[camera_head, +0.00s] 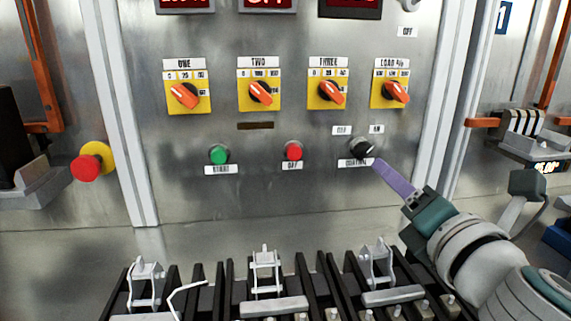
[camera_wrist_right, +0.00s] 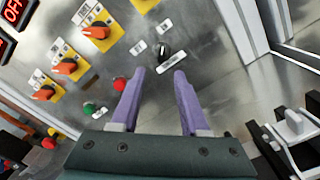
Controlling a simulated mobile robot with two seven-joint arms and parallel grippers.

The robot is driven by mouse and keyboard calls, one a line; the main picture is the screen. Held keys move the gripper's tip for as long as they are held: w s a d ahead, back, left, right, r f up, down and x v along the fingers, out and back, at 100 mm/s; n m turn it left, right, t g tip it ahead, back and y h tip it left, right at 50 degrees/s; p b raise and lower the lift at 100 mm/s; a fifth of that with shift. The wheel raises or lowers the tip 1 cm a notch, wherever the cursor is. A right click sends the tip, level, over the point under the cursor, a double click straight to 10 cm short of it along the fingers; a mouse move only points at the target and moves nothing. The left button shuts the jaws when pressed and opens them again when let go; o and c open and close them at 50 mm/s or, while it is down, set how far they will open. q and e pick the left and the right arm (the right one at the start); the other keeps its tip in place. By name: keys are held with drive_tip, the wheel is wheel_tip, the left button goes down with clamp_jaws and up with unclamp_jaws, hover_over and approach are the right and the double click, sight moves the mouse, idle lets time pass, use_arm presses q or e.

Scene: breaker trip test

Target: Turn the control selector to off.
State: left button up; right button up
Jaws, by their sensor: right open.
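The control selector (camera_head: 361,147) is a small black knob at the lower right of the metal panel, with a CONTROL label (camera_head: 355,162) below it and two small position labels above it. In the right wrist view the selector (camera_wrist_right: 164,52) lies just beyond the fingertips, roughly between them. My right gripper (camera_head: 379,166) reaches in from the lower right with purple fingers, close to the knob. In the right wrist view the right gripper (camera_wrist_right: 160,75) is open, with nothing between its fingers. My left gripper is not in view.
Four orange selectors on yellow plates, such as the LOAD one (camera_head: 396,92), sit above. A green START button (camera_head: 219,155) and a red button (camera_head: 293,152) are to the left. A red emergency button (camera_head: 87,167) is at far left. Black breaker hardware (camera_head: 265,275) stands below the panel.

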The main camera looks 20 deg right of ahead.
sight(364, 155)
drive_tip(key=b+x, duration=0.1)
drive_tip(key=x, duration=0.9)
drive_tip(key=shift+f+b, duration=0.2)
drive_tip(key=shift+b, duration=0.2)
clamp_jaws()
